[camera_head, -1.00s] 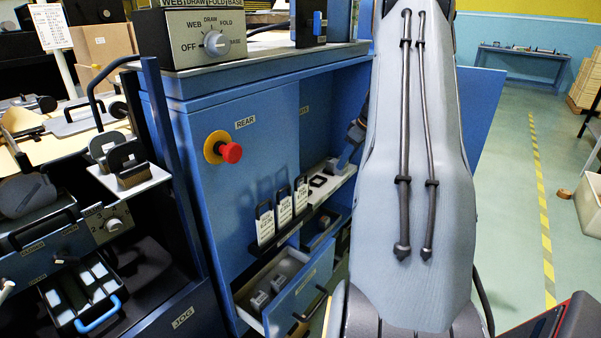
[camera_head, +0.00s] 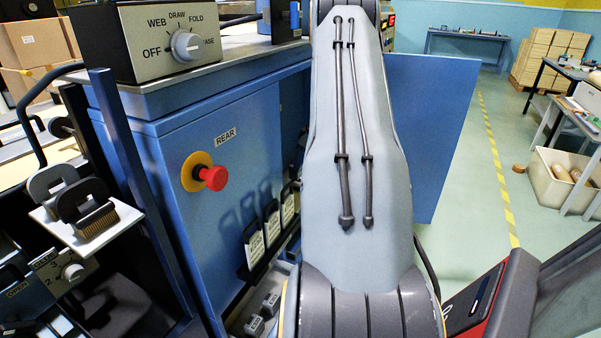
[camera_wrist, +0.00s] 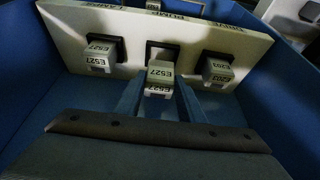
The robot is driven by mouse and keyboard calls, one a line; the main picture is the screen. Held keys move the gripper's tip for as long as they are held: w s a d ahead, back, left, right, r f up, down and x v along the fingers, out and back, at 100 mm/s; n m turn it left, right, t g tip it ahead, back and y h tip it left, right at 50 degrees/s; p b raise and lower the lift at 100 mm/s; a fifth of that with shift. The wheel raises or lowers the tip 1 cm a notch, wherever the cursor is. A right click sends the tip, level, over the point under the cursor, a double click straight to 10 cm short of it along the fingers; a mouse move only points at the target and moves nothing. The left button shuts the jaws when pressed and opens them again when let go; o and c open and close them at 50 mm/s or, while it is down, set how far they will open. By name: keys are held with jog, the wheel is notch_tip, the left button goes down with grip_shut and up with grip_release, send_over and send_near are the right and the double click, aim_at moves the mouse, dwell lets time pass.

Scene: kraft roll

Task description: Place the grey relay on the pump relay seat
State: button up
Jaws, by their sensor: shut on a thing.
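In the wrist view my gripper (camera_wrist: 160,88) is shut on a small grey relay (camera_wrist: 159,76) marked E527. The relay is in front of the middle seat (camera_wrist: 162,50) of a white panel (camera_wrist: 120,28). That seat has a dark square frame, and its upside-down lettering seems to read PUMP. Some of the frame shows above the relay; I cannot tell if they touch. The left seat holds another relay (camera_wrist: 100,58) marked E527, and the right seat holds a relay (camera_wrist: 217,70) marked E203. In the head view my arm hides the gripper and panel.
Blue walls (camera_wrist: 40,85) enclose the panel. In the head view, a blue cabinet (camera_head: 190,135) carries a red stop button (camera_head: 212,178) and several white tagged cards (camera_head: 270,225). Small grey relays (camera_head: 262,312) lie below them. Open floor (camera_head: 455,180) lies right of my arm.

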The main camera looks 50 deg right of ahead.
aim_at(300, 173)
notch_tip(300, 173, down, 3)
jog(key=shift+s+f+p, duration=0.1)
jog(key=shift+p, duration=0.2)
jog(key=shift+c, duration=0.4)
jog(key=shift+f, duration=0.2)
grip_shut()
jog(key=o, duration=1.2)
grip_release()
jog(key=shift+f, duration=0.15)
jog(key=shift+c, duration=0.2)
jog(key=shift+r, duration=0.25)
jog(key=shift+s+d+r, duration=0.1)
jog(key=shift+r, duration=0.2)
jog(key=shift+b+v, duration=1.05)
jog(key=shift+v, duration=4.6)
jog(key=shift+s, duration=0.15)
